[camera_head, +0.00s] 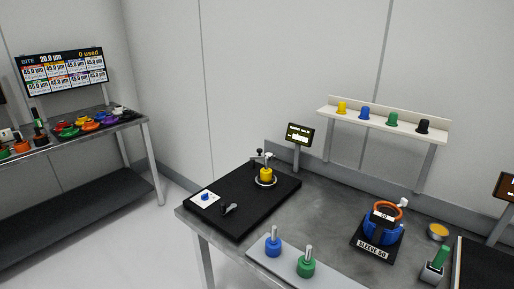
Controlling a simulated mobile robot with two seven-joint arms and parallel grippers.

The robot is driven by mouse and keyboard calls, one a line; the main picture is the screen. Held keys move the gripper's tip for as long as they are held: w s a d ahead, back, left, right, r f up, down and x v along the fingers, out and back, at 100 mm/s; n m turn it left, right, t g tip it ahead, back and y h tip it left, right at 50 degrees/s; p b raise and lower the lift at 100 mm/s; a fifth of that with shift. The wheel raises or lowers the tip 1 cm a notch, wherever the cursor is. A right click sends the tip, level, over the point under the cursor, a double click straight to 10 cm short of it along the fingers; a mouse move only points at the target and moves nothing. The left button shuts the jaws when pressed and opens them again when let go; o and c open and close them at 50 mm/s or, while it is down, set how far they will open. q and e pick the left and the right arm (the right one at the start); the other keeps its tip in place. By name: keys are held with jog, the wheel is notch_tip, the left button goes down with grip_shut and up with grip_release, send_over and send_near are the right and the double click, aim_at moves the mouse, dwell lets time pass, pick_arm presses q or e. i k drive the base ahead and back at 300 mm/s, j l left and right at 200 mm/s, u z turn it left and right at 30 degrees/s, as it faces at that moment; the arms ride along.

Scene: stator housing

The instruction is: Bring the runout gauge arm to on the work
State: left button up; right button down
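A black plate (235,208) lies on the near table. At its back right a yellow part (266,174) stands upright in a pale ring. What appears to be the runout gauge arm (257,156), a small dark and grey fixture, stands right behind the yellow part. I cannot tell whether its tip touches the part. A small screen on a post (299,134) stands behind the plate. Neither of my grippers is in view.
A white card with a blue knob (205,197) and a small dark lever (229,208) sit on the plate. A blue peg piece (273,245) and a green one (306,266) stand on a grey tray. A blue stator housing (384,222) stands right. A shelf (380,122) holds coloured caps.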

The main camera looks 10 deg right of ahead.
aim_at(271, 156)
jog(key=i+j, duration=0.2)
jog(key=j, duration=0.15)
jog(key=i+j+z, duration=0.1)
jog(key=j, duration=0.25)
jog(key=i+j, duration=0.3)
jog(key=i+j+z, duration=0.15)
jog(key=j, duration=0.25)
jog(key=i+j, duration=0.25)
jog(key=j, duration=0.15)
jog(key=i+j+z, duration=0.1)
jog(key=j, duration=0.25)
jog(key=i+j, duration=0.2)
jog(key=j, duration=0.2)
jog(key=i+j+z, duration=0.1)
jog(key=j, duration=0.3)
jog(key=i, duration=0.05)
